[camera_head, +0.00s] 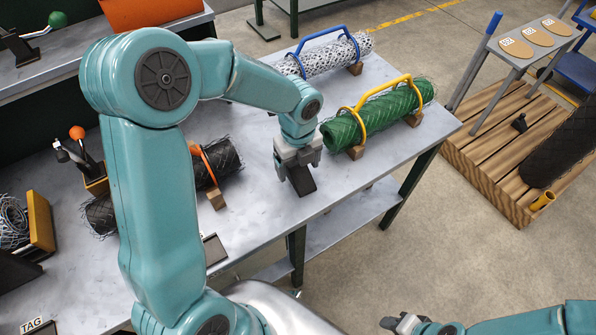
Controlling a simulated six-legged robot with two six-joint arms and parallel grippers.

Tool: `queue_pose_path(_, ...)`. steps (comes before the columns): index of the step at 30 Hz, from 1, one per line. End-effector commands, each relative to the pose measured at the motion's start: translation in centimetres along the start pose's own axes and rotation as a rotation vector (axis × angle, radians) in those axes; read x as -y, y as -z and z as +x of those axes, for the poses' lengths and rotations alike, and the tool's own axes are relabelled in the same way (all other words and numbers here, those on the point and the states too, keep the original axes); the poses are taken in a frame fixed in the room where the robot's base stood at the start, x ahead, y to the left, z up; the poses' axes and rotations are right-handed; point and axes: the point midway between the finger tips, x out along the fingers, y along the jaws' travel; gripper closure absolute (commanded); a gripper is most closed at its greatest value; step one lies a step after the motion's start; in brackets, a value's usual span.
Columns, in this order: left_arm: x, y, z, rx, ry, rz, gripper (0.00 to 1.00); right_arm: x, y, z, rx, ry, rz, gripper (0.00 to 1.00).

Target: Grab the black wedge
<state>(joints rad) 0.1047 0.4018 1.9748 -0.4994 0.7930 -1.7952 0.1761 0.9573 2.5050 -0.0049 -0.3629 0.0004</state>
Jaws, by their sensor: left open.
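The black wedge (301,183) is a small dark block on the grey metal table (262,215), near its front edge and left of the green roll. My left gripper (298,161) comes down from above, right over the wedge. Its grey jaws are open around the wedge's upper part, which they partly hide. I cannot tell whether the fingers touch it. My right gripper (402,323) is at the bottom edge of the view, off the table and far from the wedge. I cannot make out its jaws.
A green mesh roll (372,118) with a yellow handle lies close on the right. A white mesh roll (325,58) with a blue handle lies behind. A dark mesh roll (220,165) with an orange handle is left. A wooden pallet (480,170) stands off the table.

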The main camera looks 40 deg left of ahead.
Motion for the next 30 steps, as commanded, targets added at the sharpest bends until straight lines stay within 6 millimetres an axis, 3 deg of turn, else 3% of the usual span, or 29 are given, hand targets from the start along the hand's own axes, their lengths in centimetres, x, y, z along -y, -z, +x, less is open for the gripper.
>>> queue_pose_path(4,0.1,-0.1,2.0,-0.001,-0.001,-0.001,0.19,0.0,0.0,0.1,0.0,0.0,0.0,0.57)
queue_pose_path(12,0.1,-0.2,2.4,0.001,0.001,-0.001,0.19,0.0,0.0,0.1,0.0,0.0,0.0,0.57)
queue_pose_path(14,0.1,-0.2,2.4,0.0,0.001,-0.001,0.35,0.0,0.0,0.1,0.0,0.0,0.0,0.57)
queue_pose_path(18,0.1,-0.2,2.4,0.0,0.001,-0.001,0.81,0.0,0.0,0.1,0.0,0.0,0.0,0.57)
queue_pose_path(30,0.2,-0.2,1.5,0.002,0.003,-0.002,0.81,0.0,0.0,0.0,0.0,0.0,0.0,0.57)
